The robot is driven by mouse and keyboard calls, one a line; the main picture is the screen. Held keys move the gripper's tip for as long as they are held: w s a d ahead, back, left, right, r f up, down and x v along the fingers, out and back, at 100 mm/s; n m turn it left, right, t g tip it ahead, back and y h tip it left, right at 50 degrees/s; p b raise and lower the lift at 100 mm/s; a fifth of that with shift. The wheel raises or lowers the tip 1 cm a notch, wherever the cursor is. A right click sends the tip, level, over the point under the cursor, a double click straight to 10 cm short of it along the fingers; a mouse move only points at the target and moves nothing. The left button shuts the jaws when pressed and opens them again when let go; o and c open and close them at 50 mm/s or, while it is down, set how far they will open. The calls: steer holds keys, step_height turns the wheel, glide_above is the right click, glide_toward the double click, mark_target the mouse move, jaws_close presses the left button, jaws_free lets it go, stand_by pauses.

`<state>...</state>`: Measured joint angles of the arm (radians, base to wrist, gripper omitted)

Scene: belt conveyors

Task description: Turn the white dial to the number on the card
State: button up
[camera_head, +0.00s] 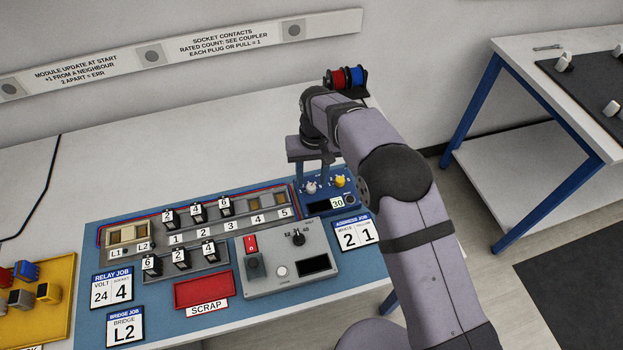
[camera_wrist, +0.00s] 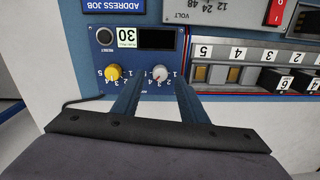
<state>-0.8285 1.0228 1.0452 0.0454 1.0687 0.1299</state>
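The white dial (camera_head: 311,187) is on the blue address panel, left of the yellow dial (camera_head: 340,181). In the wrist view, which shows the panel upside down, the white dial (camera_wrist: 160,73) lies between the two fingers of my gripper (camera_wrist: 158,88), with a gap on each side. The yellow dial (camera_wrist: 113,72) is outside the fingers. My gripper (camera_head: 313,180) is open and points down at the panel. The number that the white dial points at is too small to tell. The address job card (camera_head: 357,235) shows 2 under "white" and 1 beside it.
The blue panel has a dark display (camera_wrist: 157,39), a "30" label (camera_wrist: 127,37) and a reset button (camera_wrist: 104,36). A grey volt box (camera_head: 285,262), a socket rail (camera_head: 215,237) with black plugs and a red scrap tray (camera_head: 205,290) stand left of it.

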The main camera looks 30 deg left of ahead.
mark_target(311, 188)
steer(key=shift+f+p, duration=0.35)
steer(key=shift+f, duration=1)
jaws_close()
